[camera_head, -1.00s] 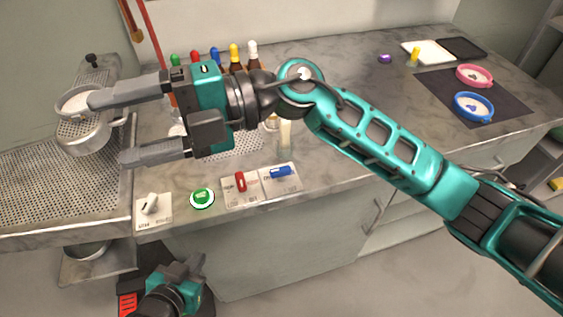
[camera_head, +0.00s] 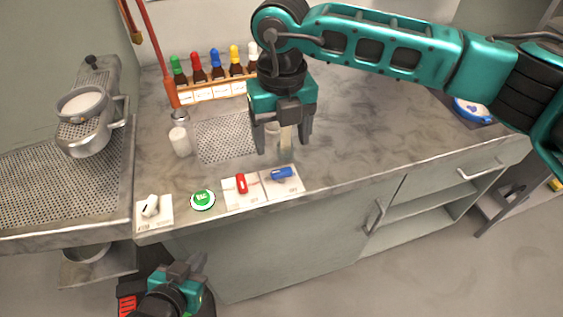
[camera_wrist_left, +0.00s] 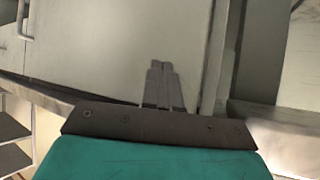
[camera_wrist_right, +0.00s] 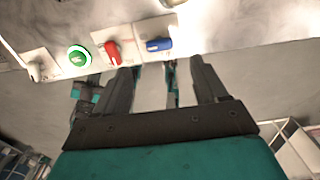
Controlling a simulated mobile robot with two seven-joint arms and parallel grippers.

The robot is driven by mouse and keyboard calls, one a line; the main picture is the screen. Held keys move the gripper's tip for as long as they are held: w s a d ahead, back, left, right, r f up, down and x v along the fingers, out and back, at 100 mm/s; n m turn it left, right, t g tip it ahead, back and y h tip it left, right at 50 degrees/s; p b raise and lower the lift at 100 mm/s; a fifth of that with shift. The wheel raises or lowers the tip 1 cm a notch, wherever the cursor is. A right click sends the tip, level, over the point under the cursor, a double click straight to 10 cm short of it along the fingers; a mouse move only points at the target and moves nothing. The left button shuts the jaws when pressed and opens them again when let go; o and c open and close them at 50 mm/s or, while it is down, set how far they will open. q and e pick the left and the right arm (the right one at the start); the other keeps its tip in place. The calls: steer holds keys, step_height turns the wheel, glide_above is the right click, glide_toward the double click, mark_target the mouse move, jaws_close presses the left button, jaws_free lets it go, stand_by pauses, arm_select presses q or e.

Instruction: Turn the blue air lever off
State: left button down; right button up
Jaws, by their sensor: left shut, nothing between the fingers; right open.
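The blue air lever (camera_head: 281,173) sits on a white labelled plate at the counter's front edge, its handle lying roughly sideways. It also shows in the right wrist view (camera_wrist_right: 158,44), just beyond the fingers. My right gripper (camera_head: 284,142) is open and empty, pointing down above the counter behind the lever, with no visible contact. In the right wrist view its spread fingers (camera_wrist_right: 163,72) frame the space below the lever. My left gripper (camera_head: 188,262) is low in front of the counter, shut and empty; its closed fingertips show in the left wrist view (camera_wrist_left: 160,66).
A red lever (camera_head: 242,184), a green button (camera_head: 202,199) and a white switch (camera_head: 151,206) line the front edge left of the blue lever. A shaker (camera_head: 180,141) and a bottle rack (camera_head: 214,92) stand behind. The right countertop is largely clear.

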mark_target(281, 170)
step_height(281, 170, down, 8)
steer(key=shift+f, duration=0.1)
stand_by(0.4)
steer(key=c, duration=1.1)
